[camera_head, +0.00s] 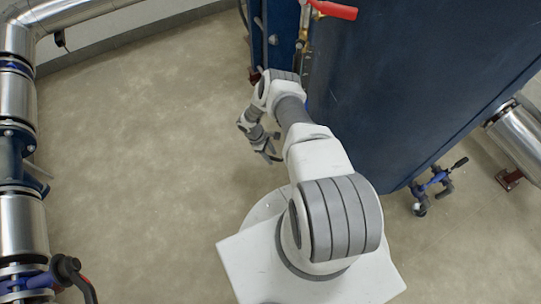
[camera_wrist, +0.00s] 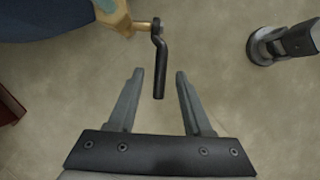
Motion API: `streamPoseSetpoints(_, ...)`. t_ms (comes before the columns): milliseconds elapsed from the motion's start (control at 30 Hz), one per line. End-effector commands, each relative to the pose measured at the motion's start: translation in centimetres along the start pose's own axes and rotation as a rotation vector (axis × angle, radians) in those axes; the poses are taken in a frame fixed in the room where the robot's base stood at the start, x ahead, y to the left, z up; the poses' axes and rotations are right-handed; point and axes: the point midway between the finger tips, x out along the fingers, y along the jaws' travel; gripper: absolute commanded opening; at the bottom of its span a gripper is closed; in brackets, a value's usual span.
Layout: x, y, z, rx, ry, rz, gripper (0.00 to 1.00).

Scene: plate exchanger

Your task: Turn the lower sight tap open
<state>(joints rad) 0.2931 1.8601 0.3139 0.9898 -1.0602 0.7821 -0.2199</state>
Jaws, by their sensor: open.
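The lower sight tap shows in the wrist view as a brass body (camera_wrist: 115,16) at the top, with a black cranked lever (camera_wrist: 161,75). The lever points down the picture, and its free end appears between the two fingertips. My gripper (camera_wrist: 159,74) is open and empty, with one grey finger on each side of the lever and a visible gap to both. Whether the lever lies at the same depth as the fingers I cannot tell. In the head view my gripper (camera_head: 271,150) is left of the blue unit, and I cannot make out the lower tap there.
A large blue exchanger (camera_head: 415,85) stands right of my arm. A red-handled brass valve (camera_head: 334,10) is at the top. Steel pipework (camera_head: 17,95) runs along the left. A small blue valve (camera_head: 437,178) sits low at right. The floor left of my gripper is clear.

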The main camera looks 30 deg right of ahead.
Motion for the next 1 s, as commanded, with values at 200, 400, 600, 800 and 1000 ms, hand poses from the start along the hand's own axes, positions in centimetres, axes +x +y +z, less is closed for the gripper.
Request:
streamPoseSetpoints(200, -0.04, 0.00, 0.01, 0.000, 0.000, 0.000, 0.34)
streamPoseSetpoints(400, -0.04, -0.01, 0.01, 0.000, 0.000, 0.000, 0.00)
streamPoseSetpoints(600, -0.05, -0.01, 0.01, 0.000, 0.000, 0.000, 0.00)
streamPoseSetpoints(800, -0.05, -0.01, 0.01, 0.000, 0.000, 0.000, 0.00)
streamPoseSetpoints(1000, -0.06, 0.00, 0.01, 0.000, 0.000, 0.000, 0.00)
